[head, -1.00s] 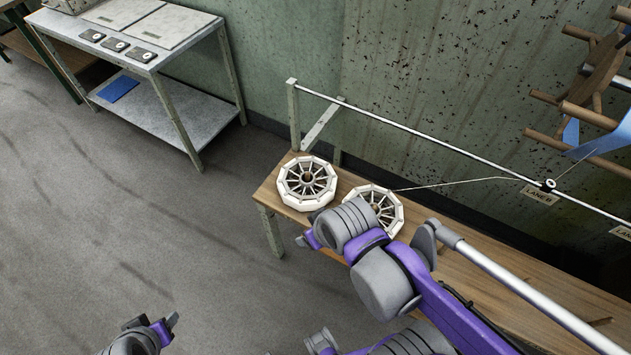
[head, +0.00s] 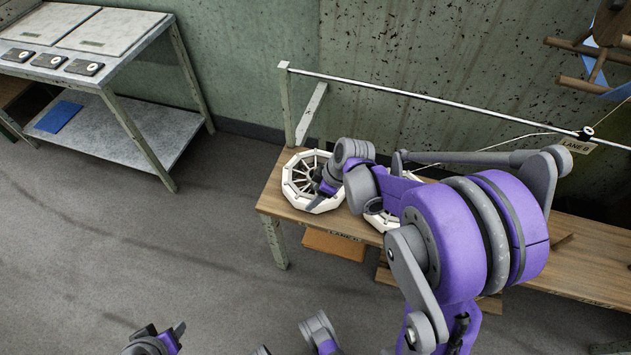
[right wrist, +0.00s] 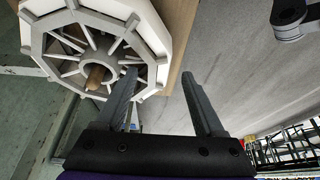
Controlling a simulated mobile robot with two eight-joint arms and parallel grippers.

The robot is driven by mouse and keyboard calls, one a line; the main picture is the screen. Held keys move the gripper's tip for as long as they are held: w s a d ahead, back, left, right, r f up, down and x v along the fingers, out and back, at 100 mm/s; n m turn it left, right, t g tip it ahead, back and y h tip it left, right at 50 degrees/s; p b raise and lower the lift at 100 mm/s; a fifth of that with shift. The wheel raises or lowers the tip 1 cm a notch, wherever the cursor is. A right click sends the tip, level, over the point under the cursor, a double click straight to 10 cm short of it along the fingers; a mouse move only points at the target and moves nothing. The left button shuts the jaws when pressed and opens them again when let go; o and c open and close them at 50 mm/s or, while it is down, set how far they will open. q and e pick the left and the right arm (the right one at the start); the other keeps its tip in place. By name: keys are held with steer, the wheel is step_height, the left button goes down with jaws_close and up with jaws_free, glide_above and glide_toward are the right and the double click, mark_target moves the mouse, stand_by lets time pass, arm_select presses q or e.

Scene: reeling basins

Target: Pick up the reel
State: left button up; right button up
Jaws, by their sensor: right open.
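Two white, many-sided spoked reels sit on the wooden bench. The left reel (head: 300,200) is at the bench's left end; the other reel (head: 381,220) is largely hidden behind my right arm. My right gripper (head: 320,187) is over the right part of the left reel. In the right wrist view its two fingers (right wrist: 158,74) are spread apart, with a reel (right wrist: 60,62) at upper left. One finger overlaps the reel's rim and the other is outside it; contact cannot be told. My left gripper (head: 163,335) is low at the bottom left, far from the reels; its jaw gap is unclear.
The wooden bench (head: 574,226) runs along the wall, with a metal rail (head: 430,97) above it. A metal table (head: 125,45) stands at left. The floor between is clear.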

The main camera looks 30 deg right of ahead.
mark_target(310, 199)
steer(key=b+x, duration=0.1)
steer(key=x, duration=0.5)
steer(key=shift+w+a+f, duration=0.1)
steer(key=shift+w+f, duration=0.05)
steer(key=shift+f, duration=0.05)
jaws_close()
